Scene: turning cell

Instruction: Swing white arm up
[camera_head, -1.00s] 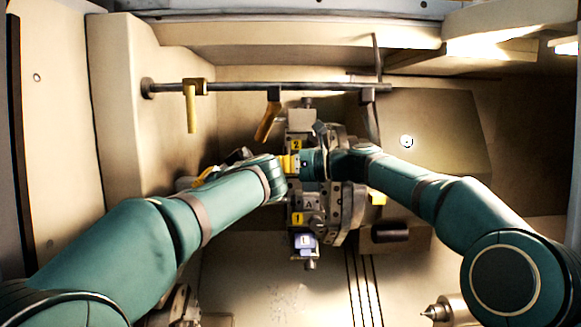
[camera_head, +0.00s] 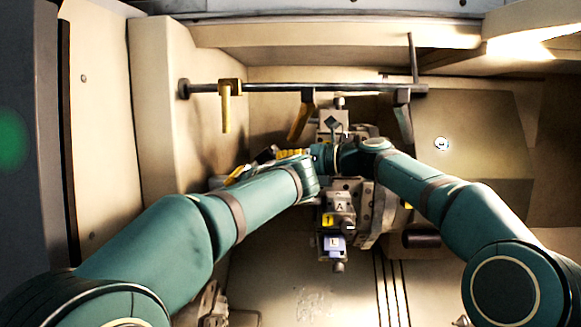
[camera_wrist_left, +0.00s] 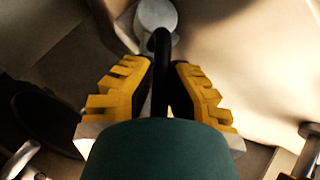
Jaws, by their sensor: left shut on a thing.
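The wrist view shows a pale, rounded piece (camera_wrist_left: 157,14), perhaps the end of the white arm, with a dark curved rod (camera_wrist_left: 161,45) running down from it. My left gripper (camera_wrist_left: 160,85) has its yellow fingers on either side of this rod, shut on it. In the head view my left gripper (camera_head: 238,173) is mostly behind my left forearm, and I cannot make out the white arm there. My right gripper (camera_head: 292,153) is beside the turret (camera_head: 365,205); its fingers are small and partly covered, so their opening does not show.
A pale wall panel (camera_head: 160,100) stands at the left. The floor (camera_head: 290,285) in front of the turret is mostly clear.

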